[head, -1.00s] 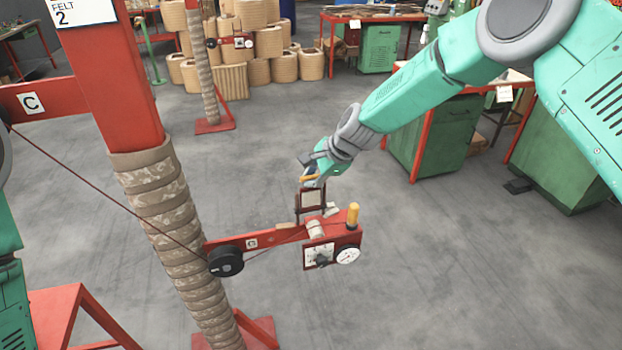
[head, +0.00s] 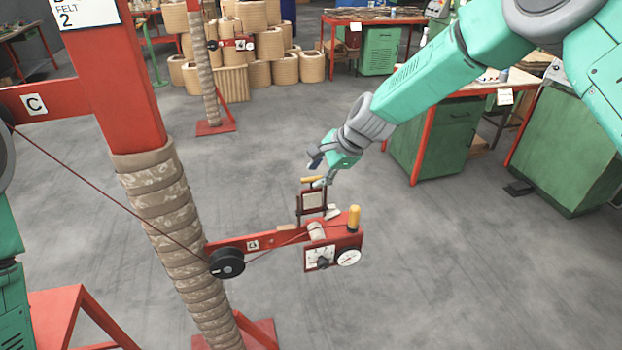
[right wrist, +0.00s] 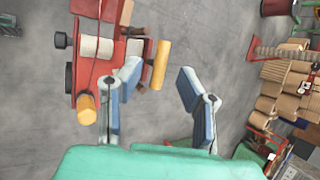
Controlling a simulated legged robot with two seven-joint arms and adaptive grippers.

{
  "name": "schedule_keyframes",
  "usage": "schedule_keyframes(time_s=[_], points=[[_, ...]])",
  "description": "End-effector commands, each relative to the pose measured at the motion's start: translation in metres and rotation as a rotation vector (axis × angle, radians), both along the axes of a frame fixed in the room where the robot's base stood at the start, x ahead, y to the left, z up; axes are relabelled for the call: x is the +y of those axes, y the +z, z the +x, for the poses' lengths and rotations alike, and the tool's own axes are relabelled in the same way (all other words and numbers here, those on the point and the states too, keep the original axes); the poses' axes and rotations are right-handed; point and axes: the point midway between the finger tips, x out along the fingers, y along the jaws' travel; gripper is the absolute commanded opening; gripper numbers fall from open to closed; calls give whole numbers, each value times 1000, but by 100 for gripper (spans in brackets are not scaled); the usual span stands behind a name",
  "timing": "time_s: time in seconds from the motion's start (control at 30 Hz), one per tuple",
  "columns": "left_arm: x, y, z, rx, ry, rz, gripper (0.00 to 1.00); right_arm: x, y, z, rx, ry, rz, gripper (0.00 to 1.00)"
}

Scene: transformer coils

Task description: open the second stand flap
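The near stand has a red post (head: 112,75) under a sign reading "FELT 2". Its red arm (head: 282,238) ends in a box with dials (head: 320,257) and an upright yellow knob (head: 353,218). On the box, the flap (head: 312,201), a dark red frame with a pale panel, stands upright. It has a yellow handle bar (head: 311,180) on top. My right gripper (head: 318,172) is at the handle. In the right wrist view its fingers (right wrist: 158,78) are spread, with the handle (right wrist: 160,64) ahead between their tips, not clamped. My left gripper is out of view.
A thin red cord (head: 110,193) runs from the left to a black wheel (head: 227,263) on the arm. A wrapped column (head: 170,230) stands left of the box. Green cabinets (head: 432,140) are at the right. The floor right of the box is clear.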

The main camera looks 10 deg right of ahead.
Motion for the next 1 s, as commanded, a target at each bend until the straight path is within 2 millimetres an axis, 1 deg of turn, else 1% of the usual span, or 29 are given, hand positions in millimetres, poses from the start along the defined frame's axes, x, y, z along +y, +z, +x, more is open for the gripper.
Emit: schedule_keyframes(time_s=[0.03,0.2,0.3,0.4,0.6,0.93,1.0], points=[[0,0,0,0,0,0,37,-6,12,-4,-3,-1,0,32],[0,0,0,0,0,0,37,-19,42,-17,-2,-2,1,32],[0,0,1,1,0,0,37,-26,56,-23,-3,-1,1,32],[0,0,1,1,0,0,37,-30,65,-28,-2,-1,0,32],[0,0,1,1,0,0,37,-33,72,-32,0,0,1,32],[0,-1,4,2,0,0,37,-33,71,-31,0,-1,1,32],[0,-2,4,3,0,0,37,-33,68,-33,1,2,-3,32]])
